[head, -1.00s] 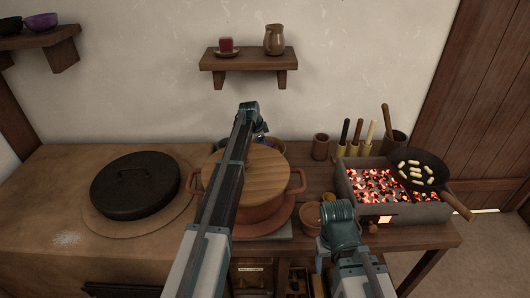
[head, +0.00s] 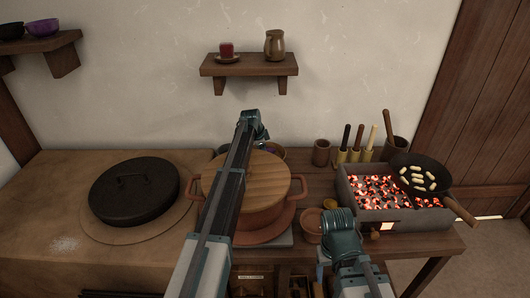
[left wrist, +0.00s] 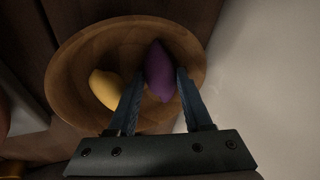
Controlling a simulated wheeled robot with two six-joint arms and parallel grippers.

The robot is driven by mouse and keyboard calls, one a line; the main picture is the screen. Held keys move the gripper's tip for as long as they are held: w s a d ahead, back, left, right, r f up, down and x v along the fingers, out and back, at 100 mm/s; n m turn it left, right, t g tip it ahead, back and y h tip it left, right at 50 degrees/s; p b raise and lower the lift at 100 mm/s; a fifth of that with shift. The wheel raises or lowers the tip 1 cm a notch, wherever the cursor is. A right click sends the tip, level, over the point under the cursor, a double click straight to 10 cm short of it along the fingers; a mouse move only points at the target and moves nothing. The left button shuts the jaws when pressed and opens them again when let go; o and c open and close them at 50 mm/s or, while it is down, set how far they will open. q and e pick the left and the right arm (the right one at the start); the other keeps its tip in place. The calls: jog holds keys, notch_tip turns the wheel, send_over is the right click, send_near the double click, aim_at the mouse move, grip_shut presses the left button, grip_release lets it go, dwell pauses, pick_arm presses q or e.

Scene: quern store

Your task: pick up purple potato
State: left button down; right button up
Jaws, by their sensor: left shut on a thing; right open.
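The purple potato (left wrist: 159,71) lies in a round wooden bowl (left wrist: 70,60) in the left wrist view, beside a yellow potato-like item (left wrist: 105,88). My left gripper (left wrist: 162,82) reaches into the bowl with its two fingers on either side of the purple potato, shut on it.
The large clay pot with a wooden lid (head: 268,178) stands mid-table under my left arm. A brazier of glowing coals (head: 355,203) with a black pan (head: 410,172) is at right. A black lidded pan (head: 133,190) lies left. A wall shelf (head: 248,70) hangs above.

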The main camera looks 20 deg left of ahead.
pick_arm(q)
notch_tip(320, 180, up, 10)
jog(key=p, duration=0.9)
jog(key=shift+p, duration=0.4)
